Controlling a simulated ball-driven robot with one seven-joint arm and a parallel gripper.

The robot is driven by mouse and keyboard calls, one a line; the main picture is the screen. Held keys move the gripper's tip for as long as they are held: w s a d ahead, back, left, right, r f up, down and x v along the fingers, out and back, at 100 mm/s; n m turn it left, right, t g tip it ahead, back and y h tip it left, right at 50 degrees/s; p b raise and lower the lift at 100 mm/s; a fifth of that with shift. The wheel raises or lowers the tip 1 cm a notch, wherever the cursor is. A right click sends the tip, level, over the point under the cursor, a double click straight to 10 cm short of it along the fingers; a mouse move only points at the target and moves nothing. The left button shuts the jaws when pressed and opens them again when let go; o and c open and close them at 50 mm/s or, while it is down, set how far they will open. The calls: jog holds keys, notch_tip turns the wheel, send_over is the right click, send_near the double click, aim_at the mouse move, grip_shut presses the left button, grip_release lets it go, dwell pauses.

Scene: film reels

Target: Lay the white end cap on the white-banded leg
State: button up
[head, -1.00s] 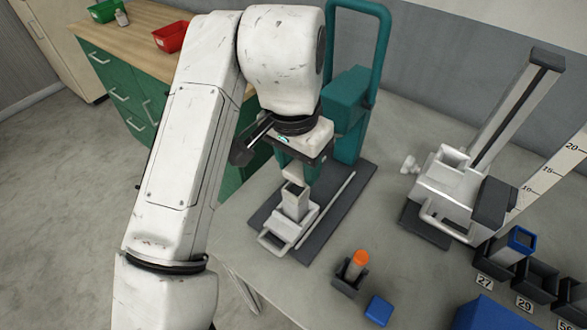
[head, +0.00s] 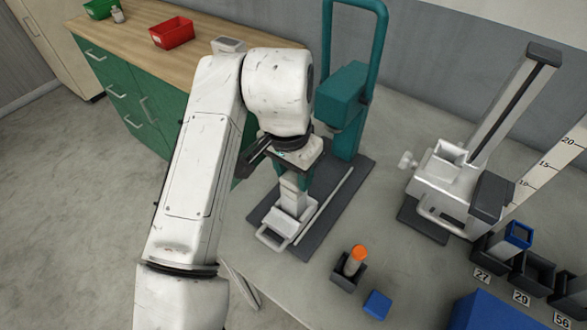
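A pale square leg (head: 292,200) stands upright in a white fixture (head: 276,239) on the dark base of the teal press. Its white band is too small to tell apart. A pale piece, likely the white end cap (head: 293,182), is at the leg's top, and the open top no longer shows. I cannot tell whether the cap is fully seated. My gripper (head: 292,177) points down over the leg, its fingers beside the cap. The wrist partly hides the fingers, so their grip is unclear.
The teal press frame (head: 347,95) rises close behind my gripper. A dark holder with an orange-topped tube (head: 355,260) and a blue block (head: 377,305) lie in front. A white stand (head: 445,180) and dark bins (head: 532,272) are at right. Bare table lies between.

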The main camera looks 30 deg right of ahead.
aim_at(289, 181)
jog(key=o, duration=0.5)
jog(key=shift+r, duration=0.1)
jog(key=r, duration=0.4)
jog(key=a+r, duration=0.1)
jog(key=r, duration=0.7)
jog(key=shift+s+a+r, duration=0.1)
jog(key=shift+s+a, duration=0.05)
jog(key=shift+s, duration=0.1)
